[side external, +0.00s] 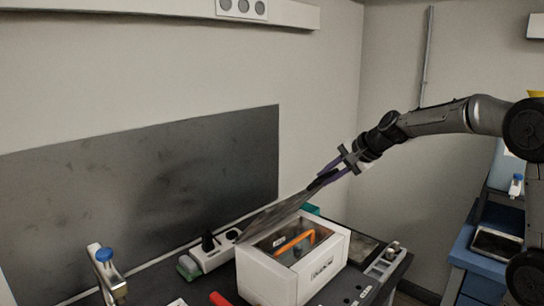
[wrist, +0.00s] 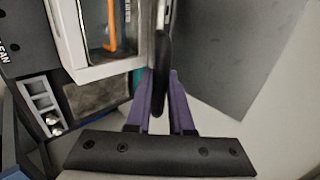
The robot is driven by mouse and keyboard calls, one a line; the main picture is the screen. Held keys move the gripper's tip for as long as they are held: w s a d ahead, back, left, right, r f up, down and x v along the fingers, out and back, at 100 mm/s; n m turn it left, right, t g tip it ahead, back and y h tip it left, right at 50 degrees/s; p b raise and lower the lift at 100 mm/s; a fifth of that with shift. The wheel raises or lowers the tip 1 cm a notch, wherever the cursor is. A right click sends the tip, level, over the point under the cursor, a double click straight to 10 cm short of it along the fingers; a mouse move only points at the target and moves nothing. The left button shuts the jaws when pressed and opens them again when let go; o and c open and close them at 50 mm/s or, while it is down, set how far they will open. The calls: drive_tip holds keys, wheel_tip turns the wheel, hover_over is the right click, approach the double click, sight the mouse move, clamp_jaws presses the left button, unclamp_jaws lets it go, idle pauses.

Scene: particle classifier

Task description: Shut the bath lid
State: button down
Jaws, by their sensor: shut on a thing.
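The bath is a white box (side external: 265,278) with an open top, an orange bar (side external: 290,243) visible inside. Its grey lid (side external: 270,217) is raised and tilted, its low edge at the left of the box and its high edge toward my arm. My gripper (side external: 323,180) has purple fingers and is shut on the lid's dark handle at the high edge. In the wrist view the black handle (wrist: 161,60) lies between the fingers (wrist: 162,82). The white box rim (wrist: 100,72) is at the upper left there.
A white power strip (side external: 212,256) with a black plug is left of the bath. A small rack (side external: 385,262) stands at the right. A blue-capped tap-like part (side external: 107,272) is at the front left. A dark panel (side external: 150,180) is on the wall behind. Space above the bath's right side is clear.

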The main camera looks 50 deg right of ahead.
drive_tip(key=shift+s+f, duration=1.2)
drive_tip(key=shift+s, duration=0.1)
drive_tip(key=shift+s+f, duration=0.5)
drive_tip(key=shift+f, duration=0.2)
drive_tip(key=shift+s+f, duration=0.5)
drive_tip(key=shift+f, duration=0.15)
drive_tip(key=f, duration=0.1)
drive_tip(key=s+f, duration=0.1)
drive_tip(key=f, duration=0.1)
drive_tip(key=shift+s, duration=0.3)
